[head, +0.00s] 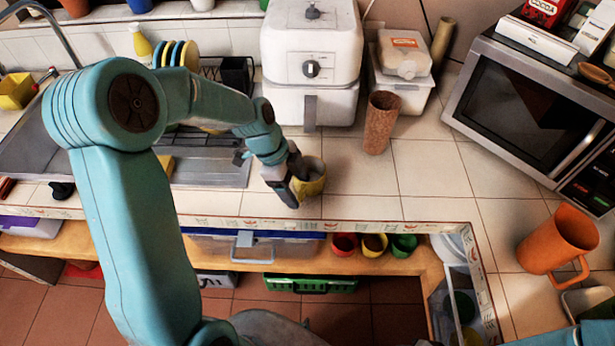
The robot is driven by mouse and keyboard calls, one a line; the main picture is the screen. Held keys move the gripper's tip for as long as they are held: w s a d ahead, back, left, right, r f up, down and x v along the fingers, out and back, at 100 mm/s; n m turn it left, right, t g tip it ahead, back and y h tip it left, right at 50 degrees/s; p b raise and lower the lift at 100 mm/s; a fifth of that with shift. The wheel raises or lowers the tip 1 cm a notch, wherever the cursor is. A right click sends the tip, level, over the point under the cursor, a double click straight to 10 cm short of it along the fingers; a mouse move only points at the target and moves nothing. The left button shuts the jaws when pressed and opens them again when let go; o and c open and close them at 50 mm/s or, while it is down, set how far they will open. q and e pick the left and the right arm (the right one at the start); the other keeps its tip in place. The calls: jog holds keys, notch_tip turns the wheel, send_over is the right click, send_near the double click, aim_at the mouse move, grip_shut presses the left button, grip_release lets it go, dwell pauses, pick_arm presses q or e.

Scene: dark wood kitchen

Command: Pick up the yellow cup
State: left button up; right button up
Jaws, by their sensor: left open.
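A yellow cup (314,180) stands on the white tiled counter near its front edge, in the middle of the head view. My left arm reaches in from the left. Its gripper (297,178) is open at the cup's left side, close against it, and covers part of it. I cannot tell whether the fingers touch the cup or straddle its wall. My right gripper is not in view.
A brown cylinder (381,122) stands behind the cup to the right. A white air fryer (311,55) stands behind it. A microwave (535,105) and an orange mug (556,240) are at the right.

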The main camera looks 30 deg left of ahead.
pick_arm(q)
jog(key=x, duration=0.3)
jog(key=shift+w, duration=0.1)
jog(key=shift+r, duration=0.15)
jog(key=c, duration=1)
jog(key=shift+c, duration=1.1)
